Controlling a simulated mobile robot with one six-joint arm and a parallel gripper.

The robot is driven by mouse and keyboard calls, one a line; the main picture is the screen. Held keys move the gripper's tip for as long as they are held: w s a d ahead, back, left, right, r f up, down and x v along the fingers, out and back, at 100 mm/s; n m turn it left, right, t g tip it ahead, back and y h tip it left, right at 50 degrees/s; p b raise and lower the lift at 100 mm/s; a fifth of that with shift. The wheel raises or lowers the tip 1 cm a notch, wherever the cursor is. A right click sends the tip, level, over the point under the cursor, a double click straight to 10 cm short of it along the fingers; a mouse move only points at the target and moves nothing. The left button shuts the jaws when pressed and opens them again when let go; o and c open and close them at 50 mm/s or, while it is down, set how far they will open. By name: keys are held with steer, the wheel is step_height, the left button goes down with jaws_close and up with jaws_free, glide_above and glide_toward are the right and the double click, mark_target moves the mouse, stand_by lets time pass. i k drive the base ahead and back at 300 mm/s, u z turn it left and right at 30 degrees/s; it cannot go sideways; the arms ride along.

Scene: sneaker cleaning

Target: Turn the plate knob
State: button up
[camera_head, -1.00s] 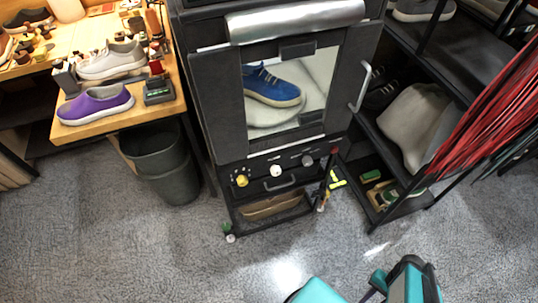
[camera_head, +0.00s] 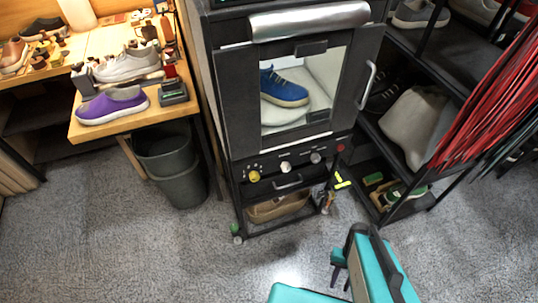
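The control panel (camera_head: 270,172) is a dark strip under the glass door of a black cabinet. It bears a yellow knob (camera_head: 254,176) at left, a white knob (camera_head: 286,167) in the middle, a grey knob (camera_head: 316,157) at right and a small red button (camera_head: 341,148) at the far right. The labels are too small to read, so I cannot tell which is the plate knob. My teal arm is at the bottom right, apart from the panel. A small dark pronged part beside it may be my gripper (camera_head: 338,270); whether it is open or shut is unclear.
A blue shoe (camera_head: 284,90) sits behind the glass door. A door handle (camera_head: 368,84) and a lower drawer handle (camera_head: 288,184) stick out. A bin (camera_head: 172,165) stands left, under a workbench (camera_head: 150,122). A shoe rack (camera_head: 450,115) stands right. Floor in front is clear.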

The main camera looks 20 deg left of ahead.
mark_target(286, 167)
steer(key=u, duration=0.8)
steer(key=k, duration=1)
steer(key=i, duration=0.85)
